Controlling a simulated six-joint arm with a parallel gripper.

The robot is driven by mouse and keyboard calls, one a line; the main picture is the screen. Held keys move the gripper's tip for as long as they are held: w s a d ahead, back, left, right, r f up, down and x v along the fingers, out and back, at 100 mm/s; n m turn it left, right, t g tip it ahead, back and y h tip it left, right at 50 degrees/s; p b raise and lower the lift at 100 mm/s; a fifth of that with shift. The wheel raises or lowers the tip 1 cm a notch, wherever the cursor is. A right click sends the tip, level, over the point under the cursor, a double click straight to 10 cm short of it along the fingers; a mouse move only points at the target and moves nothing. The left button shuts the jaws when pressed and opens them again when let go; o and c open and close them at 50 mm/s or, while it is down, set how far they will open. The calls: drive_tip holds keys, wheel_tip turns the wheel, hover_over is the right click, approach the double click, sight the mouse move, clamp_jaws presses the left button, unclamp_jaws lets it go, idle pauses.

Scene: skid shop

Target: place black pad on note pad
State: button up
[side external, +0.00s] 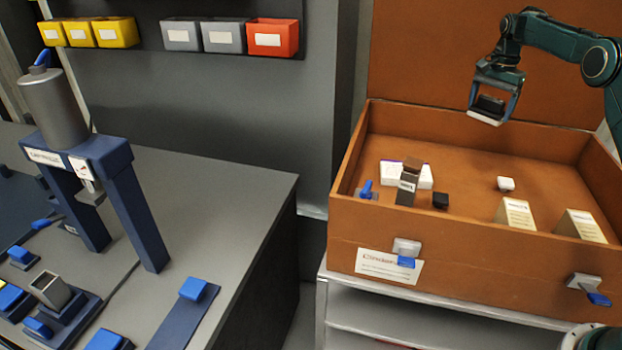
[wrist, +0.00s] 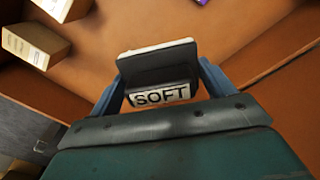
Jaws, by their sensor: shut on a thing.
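A black pad (side external: 489,106) with a pale underside is held between the fingers of my gripper (side external: 492,114), high above the back right of the orange-brown crate. In the wrist view, the black pad (wrist: 158,68) sits between the blue fingers, and a pale strip lettered "SOFT" shows on the near side. A white block with purple marks, which looks like the note pad (side external: 425,178), lies on the crate floor at the left. A grey and brown upright block partly hides it. The gripper is well above and to the right of it, not touching it.
The crate (side external: 460,260) has raised walls. Inside are the upright block (side external: 406,186), a small black block (side external: 440,201), a white block (side external: 506,184), two beige boxes (side external: 515,212) and a blue item (side external: 366,189). The crate's back middle floor is clear.

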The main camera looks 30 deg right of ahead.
drive_tip(key=w+a+r+n, duration=0.1)
drive_tip(key=w+a+n, duration=0.2)
drive_tip(key=a, duration=0.5)
drive_tip(key=w+a+n, duration=0.3)
drive_tip(key=w+a, duration=0.1)
drive_tip(key=a, duration=0.3)
drive_tip(key=f, duration=1.5)
drive_tip(key=shift+s+a+f, duration=0.15)
drive_tip(key=shift+s+f, duration=0.05)
drive_tip(key=shift+s, duration=0.05)
drive_tip(key=shift+f, duration=0.1)
drive_tip(key=shift+f, duration=2.05)
drive_tip(key=shift+f, duration=0.1)
drive_tip(key=o, duration=0.9)
